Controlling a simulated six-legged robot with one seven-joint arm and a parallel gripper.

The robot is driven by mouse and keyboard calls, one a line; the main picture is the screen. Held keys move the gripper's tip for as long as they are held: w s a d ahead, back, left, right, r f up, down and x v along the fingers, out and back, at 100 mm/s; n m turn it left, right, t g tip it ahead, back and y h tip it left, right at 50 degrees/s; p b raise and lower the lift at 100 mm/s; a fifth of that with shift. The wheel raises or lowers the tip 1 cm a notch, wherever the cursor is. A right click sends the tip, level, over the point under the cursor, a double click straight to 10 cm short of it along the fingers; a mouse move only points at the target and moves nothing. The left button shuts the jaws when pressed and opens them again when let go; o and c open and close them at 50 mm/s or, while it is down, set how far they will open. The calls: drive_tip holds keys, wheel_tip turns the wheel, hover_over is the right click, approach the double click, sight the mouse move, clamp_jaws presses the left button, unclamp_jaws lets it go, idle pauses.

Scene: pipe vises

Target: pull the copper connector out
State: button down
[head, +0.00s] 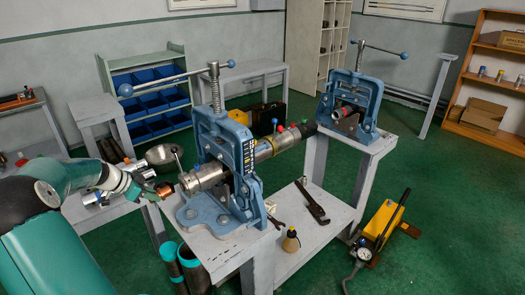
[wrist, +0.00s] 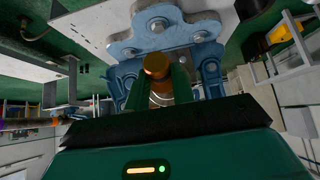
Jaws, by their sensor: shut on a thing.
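The copper connector (head: 164,188) is a short orange-brown cylinder at the left end of a steel pipe (head: 206,176). In the wrist view the copper connector (wrist: 157,66) stands between the two green fingers of my gripper (wrist: 159,86), which is shut on it. In the head view my gripper (head: 153,191) reaches in from the left and partly hides the connector. The pipe is clamped in a blue vise (head: 221,150) on a grey bench. A small gap seems to show between connector and pipe end, but I cannot tell if they still touch inside.
A second blue vise (head: 350,105) stands at the far end of the bench. A long handle with a blue ball (head: 126,90) sticks out above my arm. A wrench (head: 311,203) and a small bottle (head: 291,240) are on the lower shelf. A yellow pump (head: 384,222) is on the floor.

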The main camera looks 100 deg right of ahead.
drive_tip(key=shift+w+a+r+t+y, duration=0.3)
drive_tip(key=shift+w+r+t+y, duration=0.25)
drive_tip(key=shift+t+y, duration=1.5)
drive_tip(key=shift+w+a+r+t+y, duration=0.25)
drive_tip(key=shift+w+r+t+y, duration=0.6)
drive_tip(key=shift+t, duration=2.25)
drive_tip(key=shift+w+a+r+t+y, duration=0.1)
drive_tip(key=shift+a+r+t+y, duration=0.25)
drive_tip(key=shift+t+y, duration=1.85)
drive_tip(key=shift+t+h, duration=0.35)
drive_tip(key=shift+h, duration=0.05)
